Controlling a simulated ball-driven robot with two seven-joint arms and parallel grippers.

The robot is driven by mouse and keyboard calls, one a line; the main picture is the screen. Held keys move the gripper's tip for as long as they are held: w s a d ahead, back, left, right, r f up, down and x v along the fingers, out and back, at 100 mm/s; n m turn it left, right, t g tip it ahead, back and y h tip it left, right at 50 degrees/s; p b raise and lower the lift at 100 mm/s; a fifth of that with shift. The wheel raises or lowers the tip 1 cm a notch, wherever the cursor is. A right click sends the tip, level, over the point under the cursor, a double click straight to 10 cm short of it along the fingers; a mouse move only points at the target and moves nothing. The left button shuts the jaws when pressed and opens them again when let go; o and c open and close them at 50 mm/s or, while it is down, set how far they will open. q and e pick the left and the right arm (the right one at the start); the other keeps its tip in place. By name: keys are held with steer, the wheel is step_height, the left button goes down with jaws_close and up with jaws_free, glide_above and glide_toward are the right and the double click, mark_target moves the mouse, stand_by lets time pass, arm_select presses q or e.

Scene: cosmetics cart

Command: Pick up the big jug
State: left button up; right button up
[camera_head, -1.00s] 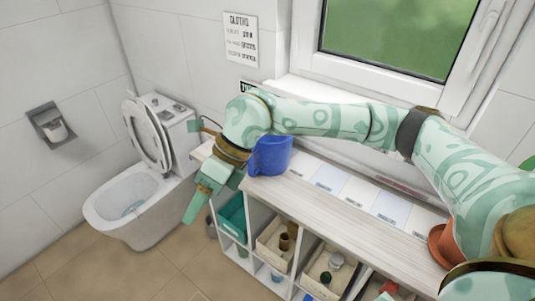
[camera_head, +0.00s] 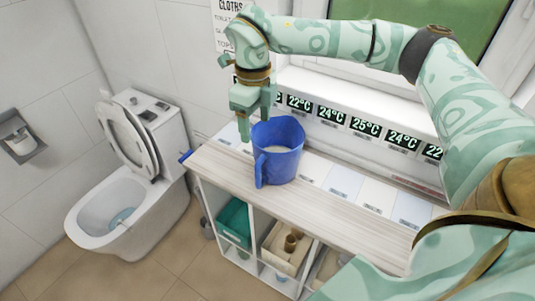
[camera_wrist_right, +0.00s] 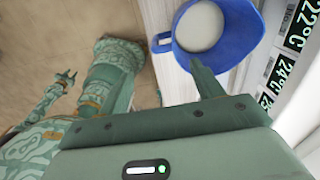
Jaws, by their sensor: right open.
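The big jug (camera_head: 284,168) is blue and stands upright on the cart's pale wooden top. Its handle faces the near left in the head view, and its inside looks pale. It also shows at the top of the right wrist view (camera_wrist_right: 240,48). My right gripper (camera_head: 255,112) is open, pointing down at the jug's back-left rim. A fingertip overlaps the rim in the right wrist view; I cannot tell whether it touches. A small part at the left of the right wrist view looks like my left gripper (camera_wrist_right: 66,80), too small to read.
The white cart (camera_head: 225,180) has a teal bin (camera_head: 234,222) and a beige bin (camera_head: 283,252) below. Temperature displays (camera_head: 330,114) line the window sill behind. A toilet (camera_head: 125,200) stands left. The top right of the jug is clear.

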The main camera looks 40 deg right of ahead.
mark_target(260, 159)
step_height(260, 159, down, 9)
steer(key=shift+s+f+b, duration=0.1)
steer(key=shift+s+b, duration=0.05)
steer(key=shift+b, duration=0.5)
steer(key=shift+s+f, duration=0.1)
steer(key=shift+f, duration=0.45)
steer(key=f, duration=0.2)
steer(key=f+b, duration=0.1)
steer(key=f, duration=0.1)
steer(key=shift+s+d+f, duration=0.1)
steer(key=shift+d+f, duration=0.1)
arm_select(q)
steer(key=shift+s+f, duration=0.45)
steer(key=shift+f, duration=0.2)
steer(key=shift+s+f, duration=0.4)
steer(key=shift+f, duration=0.2)
arm_select(e)
steer(key=shift+r, duration=0.1)
jaws_close()
